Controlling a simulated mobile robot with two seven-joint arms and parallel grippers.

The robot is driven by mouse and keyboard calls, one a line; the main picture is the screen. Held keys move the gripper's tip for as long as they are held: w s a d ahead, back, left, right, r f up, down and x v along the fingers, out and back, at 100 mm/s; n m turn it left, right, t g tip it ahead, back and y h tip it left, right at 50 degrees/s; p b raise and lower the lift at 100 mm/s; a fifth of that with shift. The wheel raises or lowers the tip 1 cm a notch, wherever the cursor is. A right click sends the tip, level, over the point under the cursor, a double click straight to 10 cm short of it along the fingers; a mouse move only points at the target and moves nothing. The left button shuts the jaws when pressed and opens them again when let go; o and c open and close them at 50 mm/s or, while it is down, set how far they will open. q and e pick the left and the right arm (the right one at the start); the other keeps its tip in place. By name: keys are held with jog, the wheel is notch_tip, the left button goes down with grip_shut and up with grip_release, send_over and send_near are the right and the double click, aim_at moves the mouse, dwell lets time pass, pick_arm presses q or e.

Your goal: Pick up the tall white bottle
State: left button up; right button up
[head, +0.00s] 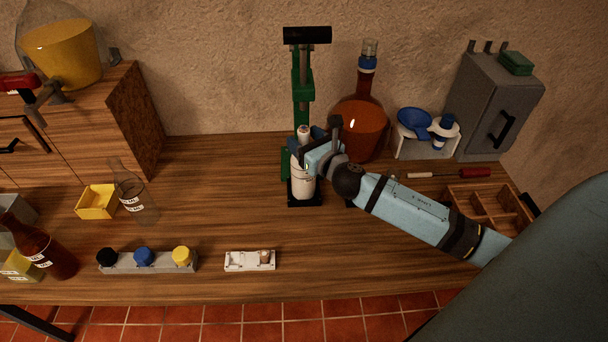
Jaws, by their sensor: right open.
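The tall white bottle (302,184) stands upright on the black base of a green press (303,92) at the back middle of the table. My right gripper (308,143) is at the bottle's upper part, its jaws open around or just in front of the neck; I cannot tell which. The gripper hides part of the bottle's upper right side. The bottle's light top shows above the jaws. My left gripper is not in view.
A large amber bottle (362,121) stands close behind my right gripper. A wooden divided tray (479,205) and a red-handled tool (474,173) lie to the right. A cap rack (150,264) and a small white holder (240,262) sit near the front edge.

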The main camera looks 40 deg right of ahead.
jog(key=w, duration=0.2)
jog(key=shift+w, duration=0.3)
jog(key=shift+s, duration=0.1)
grip_shut()
jog(key=shift+r, duration=0.1)
